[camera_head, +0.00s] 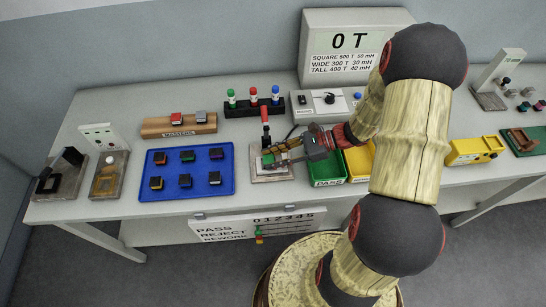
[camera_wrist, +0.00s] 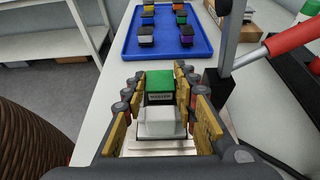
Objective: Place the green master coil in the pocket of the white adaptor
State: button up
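The green master coil (camera_wrist: 160,84), a small block with a dark labelled front, is between the tips of my gripper (camera_wrist: 161,88) in the wrist view. It also shows small in the head view (camera_head: 268,159). The fingers stand close on both sides of it; whether they press on it is not clear. The white adaptor (camera_wrist: 160,124) is between the fingers, nearer the camera than the coil, above a pale plate. The adaptor's pocket cannot be made out. In the head view my gripper (camera_head: 283,152) reaches in from the right over the pale fixture (camera_head: 271,177).
A red-handled lever (camera_wrist: 290,35) rises just right of my gripper in the wrist view. A blue tray (camera_head: 228,185) with several coils lies left of the fixture. A green PASS bin (camera_head: 328,182) is close on the right. The wooden MASTERS rack (camera_head: 160,133) holds red and grey blocks.

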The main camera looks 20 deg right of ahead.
jog(key=o, duration=0.3)
jog(key=shift+o, duration=0.2)
jog(key=shift+r, duration=0.2)
jog(key=p+v, duration=0.3)
jog(key=v, duration=0.9)
jog(key=s+a+r+n+h, duration=0.3)
jog(key=a+r+n+h, duration=0.1)
jog(key=r+n, duration=0.3)
jog(key=s+a+r+n+t+h, duration=0.1)
jog(key=s+a+r+n+h, duration=0.2)
jog(key=r+n, duration=0.4)
jog(key=s+a+r+n+h, duration=0.4)
jog(key=a+r+n+h, duration=0.1)
jog(key=r+n+h, duration=0.1)
jog(key=shift+r+n, duration=0.8)
jog(key=shift+r, duration=0.15)
jog(key=shift+c, duration=0.8)
